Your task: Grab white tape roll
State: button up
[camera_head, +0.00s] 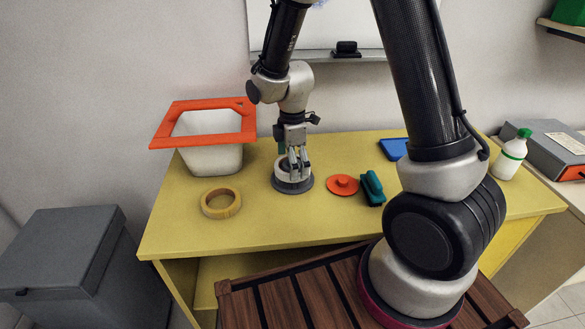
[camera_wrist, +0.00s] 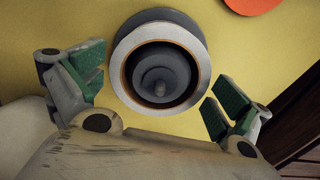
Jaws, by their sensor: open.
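The white tape roll (camera_wrist: 193,41) shows in the wrist view as a white ring with a brown inner edge, sitting around a dark grey round holder (camera_wrist: 152,16) with a centre peg. In the head view the tape roll (camera_head: 280,172) and the grey holder's base (camera_head: 293,188) stand on the yellow table. My gripper (camera_head: 299,170) points down just over the roll, covering part of it. In the wrist view its green-padded fingers (camera_wrist: 158,92) are spread apart, one on each side of the roll, with nothing between them visibly gripped. Contact with the roll cannot be told.
On the yellow table (camera_head: 200,240) lie a wooden ring (camera_head: 221,203) to the left, a red disc (camera_head: 342,186) and a green block-like tool (camera_head: 373,187) to the right. A white bin with an orange rim (camera_head: 205,141) stands behind left. A white bottle (camera_head: 512,156) is far right.

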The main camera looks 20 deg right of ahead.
jog(key=c, duration=0.9)
jog(key=shift+c, duration=0.2)
jog(key=shift+r, duration=0.1)
